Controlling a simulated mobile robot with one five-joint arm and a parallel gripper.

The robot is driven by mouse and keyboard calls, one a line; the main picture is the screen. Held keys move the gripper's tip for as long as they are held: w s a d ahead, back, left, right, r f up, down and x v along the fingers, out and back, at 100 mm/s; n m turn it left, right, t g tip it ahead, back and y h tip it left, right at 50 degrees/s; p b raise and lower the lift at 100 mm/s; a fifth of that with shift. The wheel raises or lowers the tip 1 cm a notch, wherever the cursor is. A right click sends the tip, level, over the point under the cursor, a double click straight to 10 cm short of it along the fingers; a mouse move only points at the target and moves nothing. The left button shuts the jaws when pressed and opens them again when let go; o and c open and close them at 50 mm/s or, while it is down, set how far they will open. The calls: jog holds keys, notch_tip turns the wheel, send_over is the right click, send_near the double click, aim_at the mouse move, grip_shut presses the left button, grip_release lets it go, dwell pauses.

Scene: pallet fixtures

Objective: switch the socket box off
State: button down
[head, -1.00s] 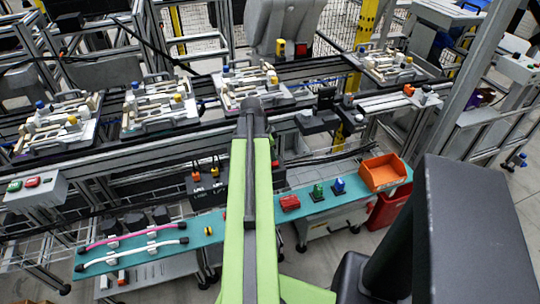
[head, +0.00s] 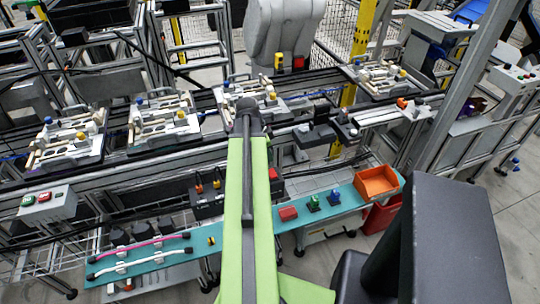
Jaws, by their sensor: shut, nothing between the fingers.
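My arm reaches up the middle of the view, and my gripper is not visible.
A grey box (head: 50,208) with green and red buttons is at the left. The teal shelf (head: 345,205) holds cables, small red, green and blue parts and an orange bin (head: 377,181). Pallet fixtures (head: 165,122) line the conveyor behind.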

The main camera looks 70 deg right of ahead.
jog(key=p+v, duration=0.4)
jog(key=v, duration=0.2)
jog(key=shift+w, duration=0.1)
